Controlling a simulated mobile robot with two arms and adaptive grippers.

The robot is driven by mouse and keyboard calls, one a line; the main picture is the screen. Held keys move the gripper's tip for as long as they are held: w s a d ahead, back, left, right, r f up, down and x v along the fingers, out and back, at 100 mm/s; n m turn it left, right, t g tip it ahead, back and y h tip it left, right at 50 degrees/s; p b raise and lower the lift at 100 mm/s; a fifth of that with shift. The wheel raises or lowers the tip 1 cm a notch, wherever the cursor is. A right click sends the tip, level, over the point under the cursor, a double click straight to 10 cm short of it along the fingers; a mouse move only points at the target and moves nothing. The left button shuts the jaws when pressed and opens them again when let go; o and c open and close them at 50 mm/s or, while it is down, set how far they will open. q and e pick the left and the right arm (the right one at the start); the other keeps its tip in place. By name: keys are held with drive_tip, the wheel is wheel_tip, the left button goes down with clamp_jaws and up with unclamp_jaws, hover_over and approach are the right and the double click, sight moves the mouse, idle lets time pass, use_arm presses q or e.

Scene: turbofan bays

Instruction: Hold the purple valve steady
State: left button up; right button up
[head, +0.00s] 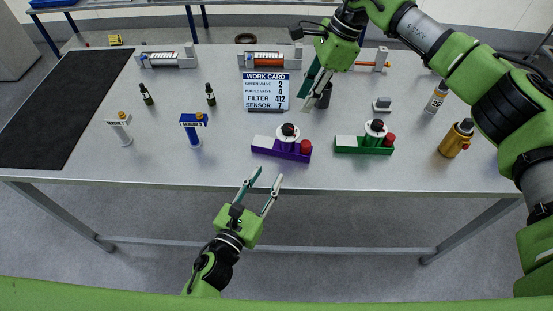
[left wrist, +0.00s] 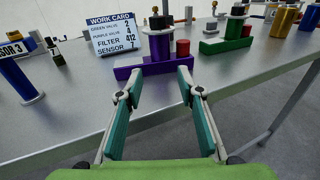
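The purple valve (head: 281,148) stands near the front edge of the table, with a white block at its left end, a black knob on a white disc in its middle and a red cap at its right. It also shows in the left wrist view (left wrist: 158,67). My left gripper (head: 268,174) is open and empty in front of the table edge, with its fingers pointing at the purple valve and apart from it. My right gripper (head: 310,93) is above the table, right of the work card; its fingers look apart, with a dark object near or behind them.
A green valve (head: 364,145) stands right of the purple one. The work card (head: 266,90) stands behind. Sensor stands (head: 193,130), small dark bottles (head: 211,95) and a gold canister (head: 455,138) are around. A black mat (head: 66,105) covers the left end.

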sight(284, 148)
use_arm(q)
drive_tip(key=x, duration=1.1)
drive_tip(key=shift+w+d+f, duration=0.1)
drive_tip(key=shift+w+d, duration=0.1)
drive_tip(key=shift+w, duration=0.1)
clamp_jaws()
use_arm(e)
drive_tip(key=o, duration=0.4)
drive_tip(key=shift+c, duration=0.2)
drive_tip(key=a+f+m+t, duration=0.1)
drive_tip(key=f+m, duration=0.1)
drive_tip(key=f, duration=0.1)
drive_tip(key=a+f+m, duration=0.1)
drive_tip(key=f+m, duration=0.1)
drive_tip(key=f, duration=0.1)
drive_tip(key=a+f+m+t, duration=0.1)
drive_tip(key=f+m, duration=0.1)
drive_tip(key=f, duration=0.1)
drive_tip(key=shift+s+a+f+m+t, duration=0.15)
drive_tip(key=shift+s+a+m+t, duration=0.15)
drive_tip(key=shift+s+a+m, duration=0.1)
drive_tip(key=shift+c, duration=0.5)
